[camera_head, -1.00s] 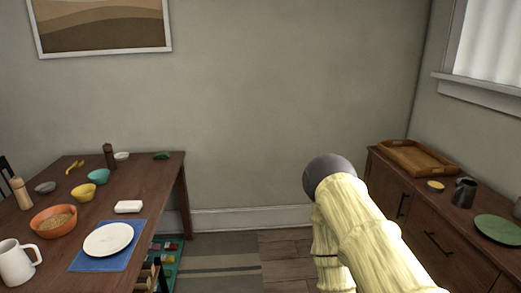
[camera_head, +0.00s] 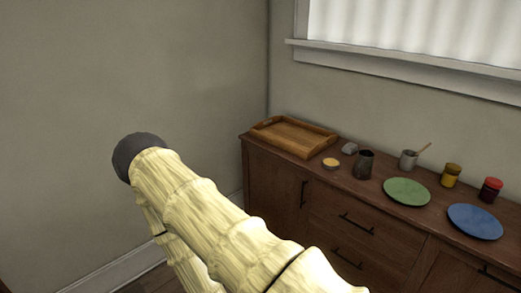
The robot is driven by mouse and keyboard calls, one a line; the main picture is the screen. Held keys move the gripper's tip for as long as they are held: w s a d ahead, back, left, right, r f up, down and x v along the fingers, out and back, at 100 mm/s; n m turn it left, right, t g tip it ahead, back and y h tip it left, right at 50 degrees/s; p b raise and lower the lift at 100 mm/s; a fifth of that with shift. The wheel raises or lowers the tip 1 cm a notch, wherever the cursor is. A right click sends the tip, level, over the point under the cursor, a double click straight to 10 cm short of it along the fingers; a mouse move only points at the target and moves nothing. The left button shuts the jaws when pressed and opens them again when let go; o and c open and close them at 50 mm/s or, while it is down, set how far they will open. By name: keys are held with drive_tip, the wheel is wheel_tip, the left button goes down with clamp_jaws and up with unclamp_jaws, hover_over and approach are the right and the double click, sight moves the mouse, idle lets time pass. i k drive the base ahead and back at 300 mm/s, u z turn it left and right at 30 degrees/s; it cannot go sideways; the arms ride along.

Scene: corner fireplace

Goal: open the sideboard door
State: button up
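The wooden sideboard (camera_head: 292,232) stands against the right wall under the window. Its left door (camera_head: 271,192) looks shut and has a dark vertical handle (camera_head: 304,194) near its right edge. Drawers with dark horizontal handles (camera_head: 357,224) are right of that door. Another front (camera_head: 455,274) at the lower right is cut off by the frame, with part of a dark handle (camera_head: 497,280) showing. My pale yellow arm reaches up across the lower left and middle, in front of the sideboard's lower left part. My gripper cannot be made out in this view.
On the sideboard top are a wooden tray (camera_head: 292,136), a small yellow bowl (camera_head: 331,163), a dark mug (camera_head: 365,163), a grey cup (camera_head: 408,160), a green plate (camera_head: 407,191), a blue plate (camera_head: 475,221) and two jars (camera_head: 451,175). Bare wall fills the left.

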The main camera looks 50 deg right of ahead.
sight(277, 191)
drive_tip(key=i, duration=1.25)
drive_tip(key=z, duration=2)
